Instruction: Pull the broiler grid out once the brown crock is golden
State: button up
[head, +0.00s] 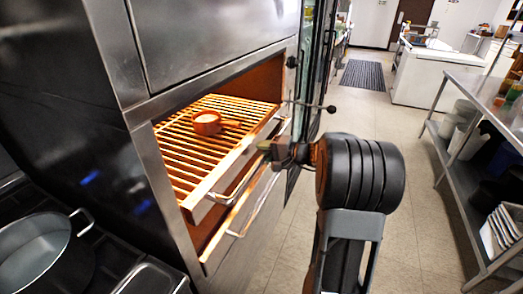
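The brown crock (207,124) stands on the broiler grid (178,148), inside the lit broiler opening. It looks orange-brown under the glow, and its contents look pale cream. A short stub, perhaps its handle, points right. The grid's front edge lies near the mouth of the opening, with a metal bar handle (236,188) along it. My gripper (267,148) is at the far part of this handle, reaching in from the right. The fingertips are small and overlap the handle; I cannot tell whether they are closed on it.
A second bar handle (240,232) sits below the grid. A thin lever with a black knob (331,109) sticks out above my gripper. A steel pot (38,250) stands on the stove at lower left. A steel shelf unit (460,150) is at right; the tiled aisle between is clear.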

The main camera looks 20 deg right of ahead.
jog(key=shift+w+a, duration=0.3)
jog(key=shift+f, duration=0.1)
jog(key=shift+c, duration=0.5)
grip_shut()
